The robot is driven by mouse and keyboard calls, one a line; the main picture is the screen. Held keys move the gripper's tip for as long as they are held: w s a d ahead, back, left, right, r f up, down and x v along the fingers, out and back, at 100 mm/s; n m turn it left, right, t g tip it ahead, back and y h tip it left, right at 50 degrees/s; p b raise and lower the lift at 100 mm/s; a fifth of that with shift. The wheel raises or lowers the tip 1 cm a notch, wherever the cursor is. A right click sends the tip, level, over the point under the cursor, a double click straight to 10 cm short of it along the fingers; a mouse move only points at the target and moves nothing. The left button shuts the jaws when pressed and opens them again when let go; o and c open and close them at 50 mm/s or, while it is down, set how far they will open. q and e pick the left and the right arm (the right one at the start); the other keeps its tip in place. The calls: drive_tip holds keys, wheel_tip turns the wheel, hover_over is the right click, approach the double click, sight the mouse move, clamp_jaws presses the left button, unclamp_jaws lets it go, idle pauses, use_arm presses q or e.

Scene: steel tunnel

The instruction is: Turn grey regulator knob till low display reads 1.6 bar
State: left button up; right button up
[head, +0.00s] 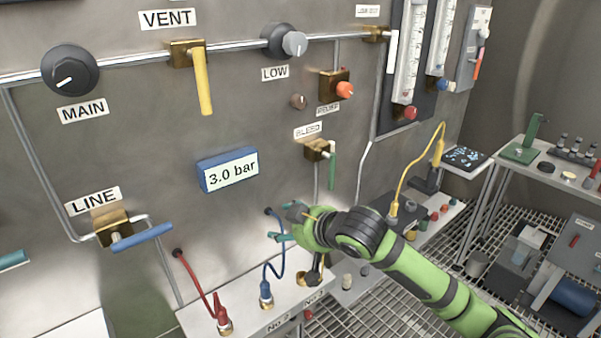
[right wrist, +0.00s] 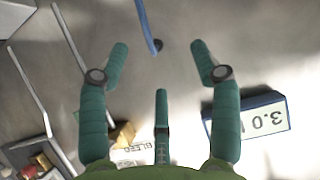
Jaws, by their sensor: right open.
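The grey regulator knob (head: 294,44) sits on a dark round body on the upper pipe, above the LOW label (head: 275,73). A white line marks its face. The blue-framed display (head: 230,171) reads 3.0 bar. It shows upside down and partly cut off in the right wrist view (right wrist: 262,118). My right gripper (head: 280,222) is open and empty, below and right of the display and well below the knob. Its teal fingers are spread in the right wrist view (right wrist: 159,52). A teal piece at the head view's left edge may be a left finger; its state is unclear.
The MAIN knob (head: 70,71) and yellow VENT lever (head: 202,80) are left of the grey knob. The orange relief knob (head: 345,90) and green bleed lever (head: 332,170) are below it. Red (head: 203,285) and blue (head: 274,262) cables rise from the lower ledge.

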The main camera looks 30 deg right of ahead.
drive_tip(key=w+d+r+t, duration=0.1)
drive_tip(key=d+r+t, duration=0.1)
drive_tip(key=r, duration=0.7)
drive_tip(key=w+d+r+t, duration=0.1)
drive_tip(key=d+r, duration=0.1)
drive_tip(key=r, duration=0.7)
drive_tip(key=m+t, duration=0.1)
drive_tip(key=t, duration=0.2)
approach(300, 44)
drive_tip(key=w, duration=0.3)
drive_tip(key=shift+y, duration=0.3)
drive_tip(key=w+p, duration=0.1)
drive_tip(key=w, duration=0.1)
drive_tip(key=w+p, duration=0.3)
drive_tip(key=w, duration=0.1)
drive_tip(key=shift+a+r+p, duration=0.1)
drive_tip(key=shift+a+p, duration=0.25)
drive_tip(key=shift+w, duration=0.35)
drive_tip(key=c, duration=1.1)
drive_tip(key=shift+c, duration=0.2)
